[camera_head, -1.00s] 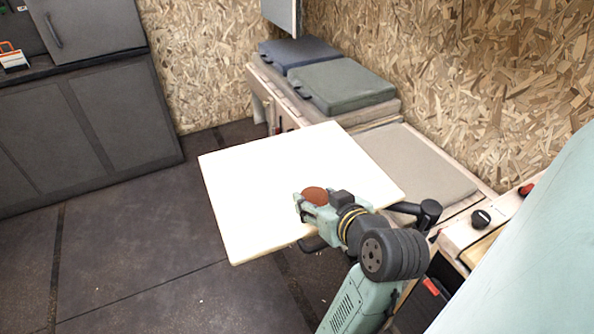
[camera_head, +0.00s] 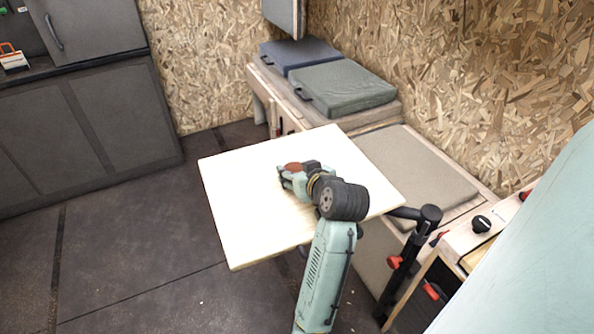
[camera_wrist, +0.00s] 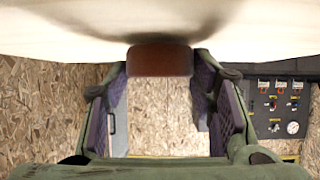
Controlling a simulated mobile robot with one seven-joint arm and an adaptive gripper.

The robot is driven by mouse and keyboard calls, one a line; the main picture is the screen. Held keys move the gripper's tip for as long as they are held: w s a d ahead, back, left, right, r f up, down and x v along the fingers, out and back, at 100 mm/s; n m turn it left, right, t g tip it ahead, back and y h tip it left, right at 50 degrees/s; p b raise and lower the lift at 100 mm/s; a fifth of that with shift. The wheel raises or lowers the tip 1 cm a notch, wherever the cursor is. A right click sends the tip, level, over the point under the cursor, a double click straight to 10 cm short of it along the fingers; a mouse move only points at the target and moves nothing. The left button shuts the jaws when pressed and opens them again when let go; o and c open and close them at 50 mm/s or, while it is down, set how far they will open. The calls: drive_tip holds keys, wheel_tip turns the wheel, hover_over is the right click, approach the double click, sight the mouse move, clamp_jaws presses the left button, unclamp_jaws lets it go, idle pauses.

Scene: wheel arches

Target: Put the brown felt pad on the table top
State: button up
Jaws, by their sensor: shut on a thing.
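The brown felt pad (camera_head: 292,167) is held at the tips of my gripper (camera_head: 284,173), over the middle of the pale table top (camera_head: 240,225). My gripper is shut on the pad. In the wrist view the pad (camera_wrist: 160,60) sits between the two fingertips, with its upper edge against the pale surface of the table top (camera_wrist: 60,30) and dark shadow around it. I cannot tell whether the pad touches the surface or is just apart from it. My arm covers part of the table top's right side.
A black swivel arm with red levers (camera_head: 397,262) stands at the table's right. Behind are a bench with a green case (camera_head: 342,88), a blue case (camera_head: 297,54) and a grey cushion (camera_head: 415,172). Dark cabinets (camera_head: 90,130) stand at left. The table top's left part is bare.

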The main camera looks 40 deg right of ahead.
drive_tip(key=shift+f, duration=0.3)
